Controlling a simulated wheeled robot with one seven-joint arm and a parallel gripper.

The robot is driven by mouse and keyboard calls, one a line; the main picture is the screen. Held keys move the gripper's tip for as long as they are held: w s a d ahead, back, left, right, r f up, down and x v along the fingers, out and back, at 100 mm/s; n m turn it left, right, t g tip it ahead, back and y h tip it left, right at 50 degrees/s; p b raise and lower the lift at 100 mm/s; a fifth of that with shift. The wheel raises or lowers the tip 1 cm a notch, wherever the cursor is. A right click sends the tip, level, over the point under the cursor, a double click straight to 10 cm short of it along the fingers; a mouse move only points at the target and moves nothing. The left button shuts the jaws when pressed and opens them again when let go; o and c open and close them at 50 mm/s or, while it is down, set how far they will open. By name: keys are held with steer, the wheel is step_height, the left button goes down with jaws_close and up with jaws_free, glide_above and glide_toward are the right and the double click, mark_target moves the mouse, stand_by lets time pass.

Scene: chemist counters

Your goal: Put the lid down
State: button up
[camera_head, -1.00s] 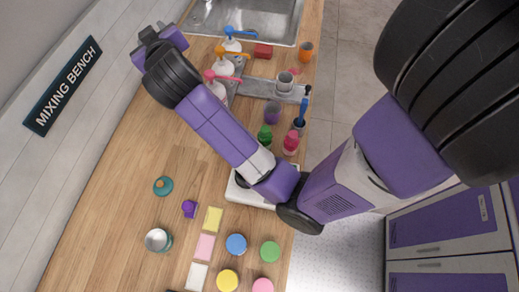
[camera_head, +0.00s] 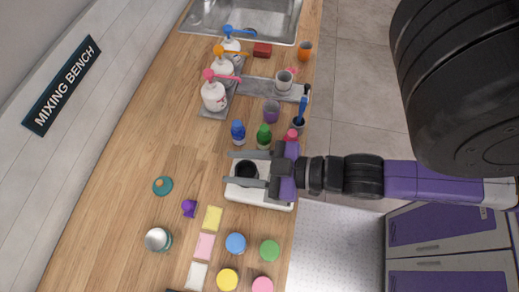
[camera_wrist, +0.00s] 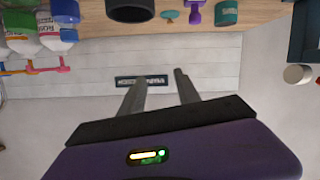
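A teal round lid-like piece (camera_head: 162,186) with a raised middle lies on the wooden bench, left of the white device. It also shows in the wrist view (camera_wrist: 170,15). A teal jar (camera_head: 166,244) with a pale, shiny round top stands nearer the bottom edge; whether that top is a cover or an opening I cannot tell. My gripper (camera_head: 228,169) is over the white device (camera_head: 262,198), fingers spread and pointing left. A black cup (camera_head: 246,168) appears between the fingers from above, but the wrist view shows it beyond them, with nothing held between the fingertips (camera_wrist: 158,80).
A purple piece (camera_head: 189,208) and yellow, pink and white squares (camera_head: 204,246) lie near the jar. Several coloured round caps (camera_head: 236,244) are at the front. Pump bottles (camera_head: 214,96), small bottles (camera_head: 238,133) and cups crowd the back. The left bench strip is clear.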

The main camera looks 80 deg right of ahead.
steer(key=s+a+r+m, duration=0.2)
steer(key=s+a, duration=0.1)
steer(key=s, duration=0.2)
steer(key=shift+a, duration=0.25)
steer(key=shift+s+r, duration=0.1)
